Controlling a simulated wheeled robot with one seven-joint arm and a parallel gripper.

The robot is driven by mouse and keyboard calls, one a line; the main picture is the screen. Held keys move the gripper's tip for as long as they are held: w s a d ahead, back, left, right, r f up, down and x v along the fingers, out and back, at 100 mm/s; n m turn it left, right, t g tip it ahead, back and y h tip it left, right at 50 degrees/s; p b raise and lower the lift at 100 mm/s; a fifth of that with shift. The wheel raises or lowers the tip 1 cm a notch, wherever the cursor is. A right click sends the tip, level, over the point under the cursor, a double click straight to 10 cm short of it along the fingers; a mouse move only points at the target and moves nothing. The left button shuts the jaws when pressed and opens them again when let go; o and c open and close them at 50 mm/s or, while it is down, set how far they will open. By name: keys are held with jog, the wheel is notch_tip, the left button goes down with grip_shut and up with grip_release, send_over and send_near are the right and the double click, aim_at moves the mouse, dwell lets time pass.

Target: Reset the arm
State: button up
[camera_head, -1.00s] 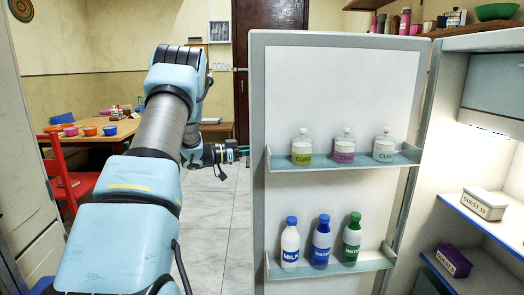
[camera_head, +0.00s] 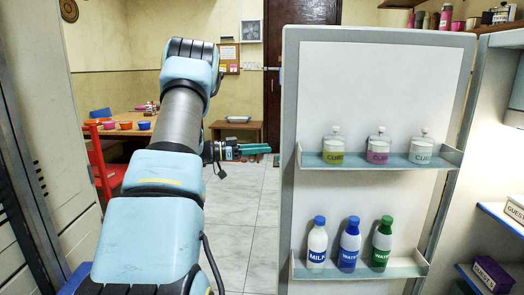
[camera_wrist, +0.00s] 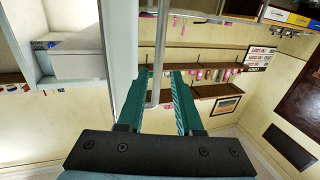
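My arm reaches forward, bent, on the left of the head view. My gripper (camera_head: 268,148) points right, just left of the open fridge door (camera_head: 290,180). In the wrist view its two teal fingers (camera_wrist: 158,72) are spread apart with nothing visibly held. A grey door handle (camera_wrist: 156,60) shows between the fingers in that view; I cannot tell whether they touch it.
The door's racks hold clear jars (camera_head: 378,150) and milk and water bottles (camera_head: 349,247). A red chair (camera_head: 105,170) and a table with coloured bowls (camera_head: 125,125) stand at left. Tiled floor (camera_head: 235,215) lies clear between arm and door.

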jog(key=w+a+r+n+t+y+p, duration=0.1)
jog(key=w+r+n+t+y+p, duration=0.4)
jog(key=t, duration=0.3)
jog(key=s+a+r+n+y+p, duration=0.2)
jog(key=s+a+n+y, duration=0.3)
jog(key=y, duration=0.3)
jog(key=s+a+f+n+g+y+p, duration=0.1)
jog(key=s+g, duration=0.3)
jog(key=s, duration=1.1)
jog(key=s+a+f+n+g+y+p, duration=0.2)
jog(key=s+g, duration=0.3)
jog(key=s, duration=1.1)
jog(key=shift+a+f+n+g+y+p, duration=0.15)
jog(key=shift+a+n+g+y+p, duration=0.15)
jog(key=shift+n+y+p, duration=0.5)
